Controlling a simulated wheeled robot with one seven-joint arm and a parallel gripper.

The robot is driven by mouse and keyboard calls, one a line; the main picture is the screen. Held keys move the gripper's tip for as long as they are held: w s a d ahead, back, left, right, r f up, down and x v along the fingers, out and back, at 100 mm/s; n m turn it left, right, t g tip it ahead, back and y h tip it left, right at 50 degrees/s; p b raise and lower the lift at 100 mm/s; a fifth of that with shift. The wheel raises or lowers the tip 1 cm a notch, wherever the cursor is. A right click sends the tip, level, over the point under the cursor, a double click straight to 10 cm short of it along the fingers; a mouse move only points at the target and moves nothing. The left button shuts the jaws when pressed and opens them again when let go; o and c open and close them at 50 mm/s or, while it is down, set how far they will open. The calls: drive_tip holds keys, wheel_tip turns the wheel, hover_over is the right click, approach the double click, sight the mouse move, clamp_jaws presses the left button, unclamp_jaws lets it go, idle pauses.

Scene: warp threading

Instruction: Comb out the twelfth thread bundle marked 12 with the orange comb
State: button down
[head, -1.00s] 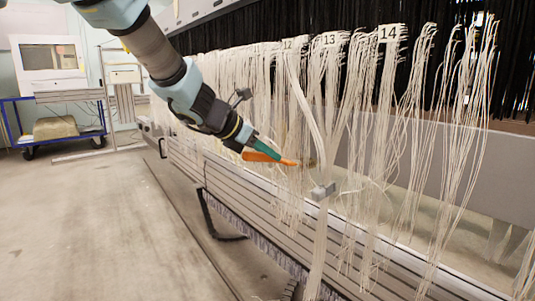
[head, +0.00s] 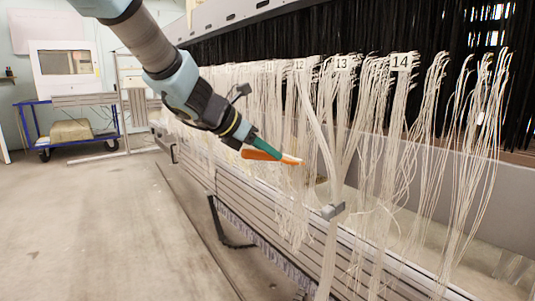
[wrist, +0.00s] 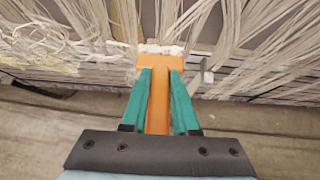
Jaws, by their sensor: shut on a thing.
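My gripper (head: 260,145) is shut on the orange comb (head: 262,155). In the wrist view the green fingers of my gripper (wrist: 160,80) clasp the handle of the comb (wrist: 157,105), and its pale bristled end points at the threads. The thread bundle marked 12 (head: 299,85) hangs from the loom, its label (head: 299,64) near the top. The comb's tip is at or close in front of the hanging threads, below and slightly left of that label. I cannot tell whether the bristles touch bundle 12.
Bundles marked 13 (head: 341,62) and 14 (head: 400,61) hang to the right. A slatted beam (head: 270,205) runs along the loom front. A blue cart (head: 65,130) stands far left. The floor (head: 90,220) at left is clear.

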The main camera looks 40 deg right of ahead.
wheel_tip(320, 180, up, 19)
drive_tip(key=d+p, duration=0.1)
drive_tip(key=p, duration=1.5)
drive_tip(key=shift+d, duration=0.35)
drive_tip(key=shift+r, duration=0.1)
drive_tip(key=shift+s+d, duration=0.1)
drive_tip(key=shift+d, duration=0.3)
drive_tip(key=f+b, duration=0.9)
drive_tip(key=f, duration=0.2)
drive_tip(key=shift+d+b, duration=0.2)
drive_tip(key=shift+b, duration=0.15)
wheel_tip(320, 180, down, 7)
drive_tip(key=b, duration=0.6)
drive_tip(key=shift+f+b, duration=0.1)
drive_tip(key=shift+b, duration=0.25)
